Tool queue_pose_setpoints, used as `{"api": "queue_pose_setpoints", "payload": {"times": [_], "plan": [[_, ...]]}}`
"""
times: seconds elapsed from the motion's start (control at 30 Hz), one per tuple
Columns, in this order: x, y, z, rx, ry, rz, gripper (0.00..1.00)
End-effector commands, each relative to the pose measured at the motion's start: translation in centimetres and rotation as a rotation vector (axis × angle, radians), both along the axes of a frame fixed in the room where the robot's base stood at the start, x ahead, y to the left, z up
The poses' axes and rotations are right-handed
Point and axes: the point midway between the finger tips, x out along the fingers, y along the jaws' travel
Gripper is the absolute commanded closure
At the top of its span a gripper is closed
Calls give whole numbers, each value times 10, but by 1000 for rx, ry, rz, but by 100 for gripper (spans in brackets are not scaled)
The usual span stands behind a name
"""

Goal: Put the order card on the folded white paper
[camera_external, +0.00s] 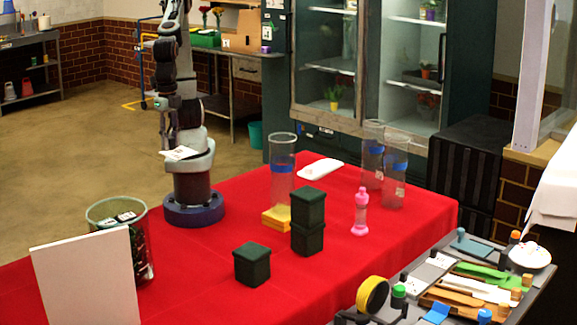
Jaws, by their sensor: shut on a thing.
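The order card (180,153) is a small white card with dark marks. It is held up in front of my arm's lower part, well above the table. My gripper (170,143) points down and is shut on the card; the fingertips are small and hard to make out. The folded white paper (320,169) lies flat on the red table near its far edge, to the right of my gripper and behind a clear cylinder. My gripper and the card are apart from it.
A tall clear cylinder (282,165) with a blue band stands by yellow blocks (277,218) and stacked dark green boxes (308,222). A pink bottle (360,212) and two clear cylinders (395,175) stand right. A glass container (137,245) and white board (88,282) are at front left.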

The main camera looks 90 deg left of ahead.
Motion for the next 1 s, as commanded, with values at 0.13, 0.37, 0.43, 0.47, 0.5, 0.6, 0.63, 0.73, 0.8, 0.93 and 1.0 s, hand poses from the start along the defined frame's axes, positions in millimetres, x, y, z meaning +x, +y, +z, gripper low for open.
{"api": "queue_pose_setpoints", "payload": {"times": [0.13, 0.37, 0.43, 0.47, 0.5, 0.6, 0.63, 0.73, 0.8, 0.93, 1.0], "plan": [[0, -1, 33, -2, 1, 1, 100], [31, -3, 45, 3, 4, 134, 100], [46, -3, 46, 3, 7, 198, 100], [53, -3, 46, 2, 7, 228, 100], [64, -2, 46, 1, 8, 273, 100], [96, 3, 46, 0, 11, 409, 100], [107, 6, 47, -1, 13, 456, 100], [148, 22, 47, -3, 15, 635, 100], [181, 41, 48, -6, 17, 787, 100], [239, 95, 48, -8, 19, 1092, 100], [263, 130, 48, -10, 18, 1254, 100]]}}
